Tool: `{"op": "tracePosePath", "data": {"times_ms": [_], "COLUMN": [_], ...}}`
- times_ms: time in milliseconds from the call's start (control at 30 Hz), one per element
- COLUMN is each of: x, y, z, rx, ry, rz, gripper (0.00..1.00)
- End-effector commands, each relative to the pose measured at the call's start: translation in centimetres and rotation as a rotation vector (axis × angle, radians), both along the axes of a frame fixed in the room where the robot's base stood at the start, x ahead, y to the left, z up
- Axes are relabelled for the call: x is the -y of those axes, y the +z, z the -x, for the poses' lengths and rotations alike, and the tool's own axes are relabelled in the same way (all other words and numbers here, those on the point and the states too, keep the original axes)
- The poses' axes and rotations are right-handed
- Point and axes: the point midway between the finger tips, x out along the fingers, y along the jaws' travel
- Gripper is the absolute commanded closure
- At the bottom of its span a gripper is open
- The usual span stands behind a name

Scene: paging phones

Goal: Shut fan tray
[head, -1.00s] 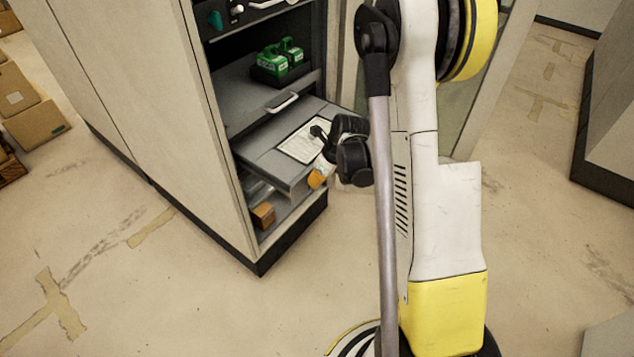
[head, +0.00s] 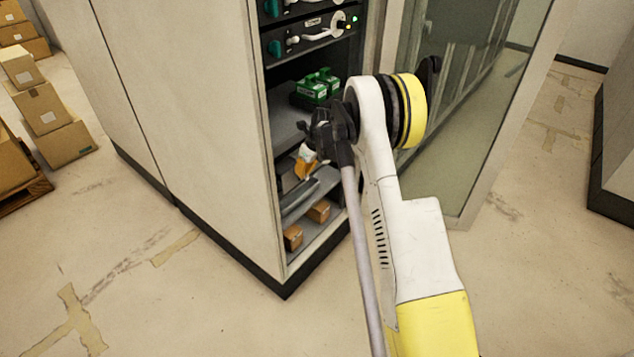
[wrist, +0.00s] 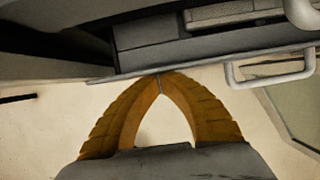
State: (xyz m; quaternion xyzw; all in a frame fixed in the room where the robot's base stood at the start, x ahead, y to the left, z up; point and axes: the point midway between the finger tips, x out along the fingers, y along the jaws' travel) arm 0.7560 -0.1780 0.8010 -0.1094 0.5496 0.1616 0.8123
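The fan tray seems to be the grey sliding unit low in the open rack. In the head view its grey front edge (head: 301,200) shows just below my gripper, and most of the tray is hidden by my gripper and arm. In the wrist view a grey front edge (wrist: 205,62) runs across the picture, with a pale handle (wrist: 270,70) at right. My gripper (wrist: 160,80) has its orange fingers together at the tips, with nothing seen between them. The tips are at or very near the grey edge; contact is unclear. The gripper also shows in the head view (head: 304,170).
Green battery-like units (head: 318,86) sit on a shelf above. Small brown boxes (head: 293,237) lie on the rack's bottom. The glass door (head: 465,120) stands open at right. Cartons (head: 45,110) are stacked at left. The floor in front is clear.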

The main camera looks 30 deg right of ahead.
Motion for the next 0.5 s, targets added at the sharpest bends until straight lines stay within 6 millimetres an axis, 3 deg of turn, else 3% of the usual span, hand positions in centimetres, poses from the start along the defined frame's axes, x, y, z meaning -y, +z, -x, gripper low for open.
{"op": "tracePosePath", "data": {"times_ms": [200, 500], "x": [-1.3, -1.9], "y": [0.0, 0.0], "z": [-3.0, -4.5], "rx": [-0.001, -0.001], "ry": [0.001, 0.000], "rz": [0.001, 0.000], "gripper": [1.00, 1.00]}}
